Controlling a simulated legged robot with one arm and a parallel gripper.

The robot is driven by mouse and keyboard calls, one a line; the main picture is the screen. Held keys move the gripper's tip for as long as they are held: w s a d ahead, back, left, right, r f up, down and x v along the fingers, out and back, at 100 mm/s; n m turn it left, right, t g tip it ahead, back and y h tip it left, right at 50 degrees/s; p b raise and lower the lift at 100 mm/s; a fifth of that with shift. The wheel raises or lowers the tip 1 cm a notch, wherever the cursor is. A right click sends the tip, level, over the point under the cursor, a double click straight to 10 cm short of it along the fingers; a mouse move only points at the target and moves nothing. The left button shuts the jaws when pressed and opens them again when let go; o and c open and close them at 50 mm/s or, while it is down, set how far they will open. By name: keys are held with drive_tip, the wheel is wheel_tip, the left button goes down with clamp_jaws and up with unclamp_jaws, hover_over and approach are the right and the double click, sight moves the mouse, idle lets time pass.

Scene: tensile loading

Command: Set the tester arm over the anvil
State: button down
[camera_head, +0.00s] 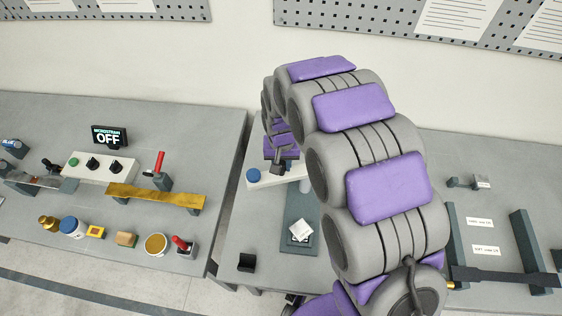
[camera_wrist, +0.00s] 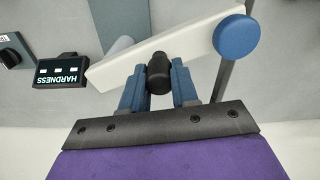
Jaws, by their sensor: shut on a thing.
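The white tester arm (camera_head: 271,181) is at the hardness tester on the middle table, with a round blue end (camera_head: 253,175) at its left in the head view. It crosses the wrist view as a slanted white bar (camera_wrist: 195,35), with the blue end (camera_wrist: 236,36) at upper right. A dark knob (camera_wrist: 159,70) stands out from the bar. My gripper (camera_wrist: 158,85) has its two blue fingers shut on this knob. In the head view the tester's base plate (camera_head: 298,205) carries a pale block (camera_head: 302,232) in front of the bar. I cannot make out the anvil's surface.
A dark display reading HARDNESS (camera_wrist: 62,72) is at the left in the wrist view. A small black box (camera_head: 246,262) stands near the table's front. The left table (camera_head: 60,120) holds several pots, tools and a bending rig. A gap separates the tables.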

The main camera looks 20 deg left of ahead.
drive_tip(key=shift+s+d, duration=0.1)
drive_tip(key=s+d+n+p, duration=0.2)
drive_tip(key=d+n, duration=0.6)
drive_tip(key=n, duration=0.4)
drive_tip(key=shift+s+d, duration=0.25)
drive_tip(key=shift+s, duration=0.1)
drive_tip(key=shift+d, duration=0.2)
idle(0.3)
drive_tip(key=c, duration=0.9)
unclamp_jaws()
drive_tip(key=shift+w, duration=0.1)
drive_tip(key=shift+o, duration=0.2)
